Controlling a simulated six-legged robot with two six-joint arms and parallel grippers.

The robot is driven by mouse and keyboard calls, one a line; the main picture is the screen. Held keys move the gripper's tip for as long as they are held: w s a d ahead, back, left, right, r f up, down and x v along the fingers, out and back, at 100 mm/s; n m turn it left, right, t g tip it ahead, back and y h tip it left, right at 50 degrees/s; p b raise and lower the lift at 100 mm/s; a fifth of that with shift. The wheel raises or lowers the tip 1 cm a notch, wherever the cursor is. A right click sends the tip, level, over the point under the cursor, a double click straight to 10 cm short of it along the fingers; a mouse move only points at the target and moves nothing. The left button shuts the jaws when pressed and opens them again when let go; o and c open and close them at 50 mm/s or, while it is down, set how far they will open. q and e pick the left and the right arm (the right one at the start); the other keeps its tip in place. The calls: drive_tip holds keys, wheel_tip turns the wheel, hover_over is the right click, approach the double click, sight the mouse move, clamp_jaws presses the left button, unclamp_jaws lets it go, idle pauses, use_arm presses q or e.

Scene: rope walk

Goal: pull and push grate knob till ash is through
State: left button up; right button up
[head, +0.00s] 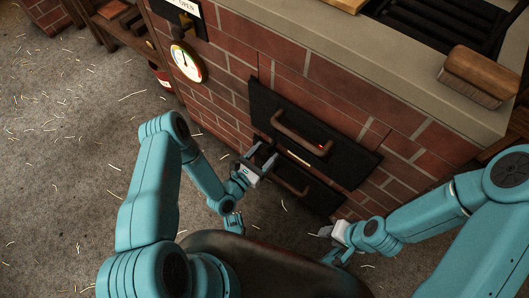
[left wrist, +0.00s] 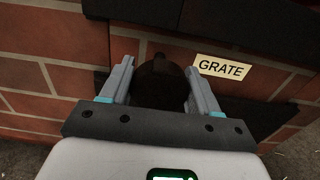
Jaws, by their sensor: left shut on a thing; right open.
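The grate knob (left wrist: 158,84) is a dark, rounded knob in front of the brick wall in the left wrist view, beside a cream label reading GRATE (left wrist: 221,68). My left gripper (left wrist: 160,76) has one finger on each side of it and is shut on it. In the head view my left gripper (head: 264,162) is at the stove front beside the dark doors, and the knob cannot be made out there. My right gripper (head: 325,232) is open and low, right of the lower door, apart from the knob. No ash can be made out.
The upper stove door (head: 355,160) has a brown handle, with a glow at a slot. The lower door (head: 322,198) has another handle. A round gauge (head: 186,63) hangs on the brick. A brush (head: 482,75) lies on the ledge. Straw litters the open floor (head: 60,130) at left.

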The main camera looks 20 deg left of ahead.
use_arm(q)
drive_tip(key=shift+w+r, duration=0.1)
drive_tip(key=shift+r, duration=0.1)
drive_tip(key=o, duration=1.4)
drive_tip(key=shift+o, duration=0.2)
drive_tip(key=shift+f, duration=0.1)
drive_tip(key=shift+s+a, duration=0.15)
drive_tip(key=shift+s, duration=0.2)
drive_tip(key=p+v, duration=0.2)
drive_tip(key=v, duration=1.3)
drive_tip(key=shift+s, duration=0.4)
drive_tip(key=shift+a, duration=0.15)
